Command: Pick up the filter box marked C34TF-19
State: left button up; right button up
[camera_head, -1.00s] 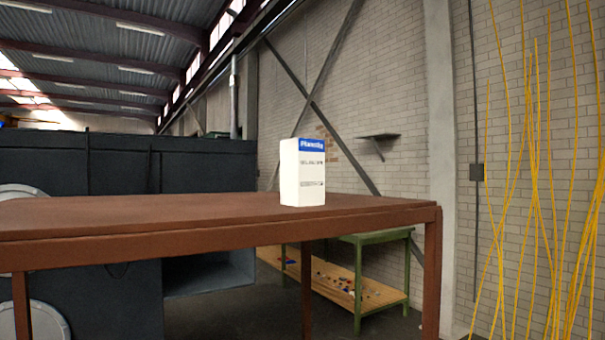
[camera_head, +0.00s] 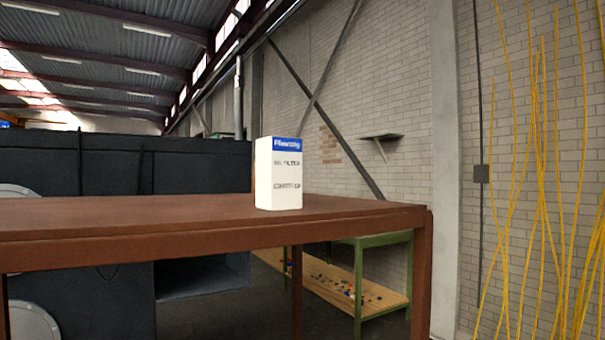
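A white filter box (camera_head: 279,185) with a blue band across its top front stands upright on a brown table (camera_head: 120,230), near the table's right part. Dark print shows on its front, but it is too blurred for me to read the marking with certainty. Neither of my grippers shows in the head view.
A green-framed bench (camera_head: 360,285) with small loose parts on its wooden lower shelf stands behind and below the table. A large dark machine (camera_head: 100,165) fills the back left. Yellow cables (camera_head: 540,180) hang at the right. The tabletop around the box is clear.

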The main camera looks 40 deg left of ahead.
aim_at(279, 160)
jog(key=i+l+u, duration=0.1)
jog(key=u, duration=0.25)
jog(key=i+l+u, duration=0.1)
jog(key=u, duration=0.3)
jog(key=i+l+u, duration=0.15)
jog(key=u, duration=0.2)
